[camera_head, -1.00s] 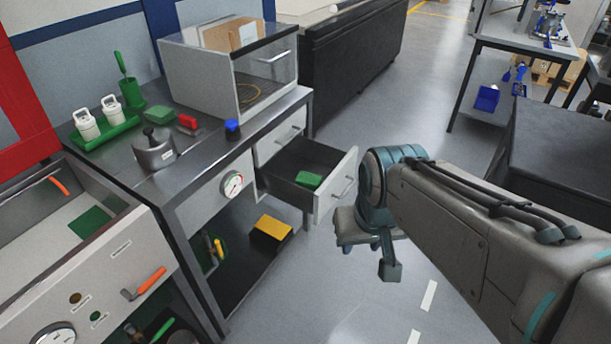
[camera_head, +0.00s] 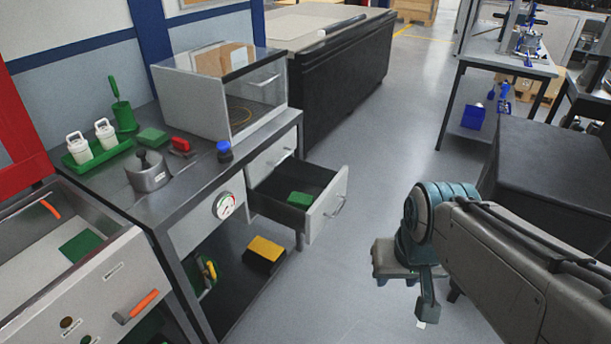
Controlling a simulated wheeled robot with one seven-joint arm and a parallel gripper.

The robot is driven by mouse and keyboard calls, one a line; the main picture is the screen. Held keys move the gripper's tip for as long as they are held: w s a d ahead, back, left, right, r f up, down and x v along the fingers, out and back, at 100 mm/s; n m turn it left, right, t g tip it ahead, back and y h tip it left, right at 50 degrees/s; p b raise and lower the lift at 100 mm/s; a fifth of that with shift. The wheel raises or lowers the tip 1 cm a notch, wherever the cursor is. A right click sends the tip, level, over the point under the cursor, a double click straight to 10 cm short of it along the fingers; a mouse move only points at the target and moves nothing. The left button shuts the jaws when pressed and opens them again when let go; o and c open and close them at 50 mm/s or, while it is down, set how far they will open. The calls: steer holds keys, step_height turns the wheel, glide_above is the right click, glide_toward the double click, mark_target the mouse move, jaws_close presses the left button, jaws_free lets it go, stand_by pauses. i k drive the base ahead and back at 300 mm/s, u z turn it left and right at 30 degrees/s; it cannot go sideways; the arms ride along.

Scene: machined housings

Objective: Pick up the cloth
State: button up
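No thing is plainly a cloth; several flat green pieces could be one, and I cannot tell which. One green piece (camera_head: 300,199) lies in the open drawer (camera_head: 325,212) under the bench. Another green block-like piece (camera_head: 152,137) lies on the bench top behind the steel pot (camera_head: 148,172). A flat green sheet (camera_head: 82,246) lies in the sink-like basin at the left. My gripper (camera_head: 404,290) hangs over the floor, to the right of the open drawer and apart from all of these. Its fingers are small and partly hidden, so their opening is unclear.
The metal bench (camera_head: 190,205) holds a green tray (camera_head: 95,152) with white containers, a red item, a blue-capped item and a clear-fronted box (camera_head: 235,90). A yellow-topped box (camera_head: 264,252) sits on its lower shelf. A dark cabinet (camera_head: 560,185) stands at right. Floor between is clear.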

mark_target(304, 201)
steer(key=i, duration=1.75)
steer(key=u, duration=1.9)
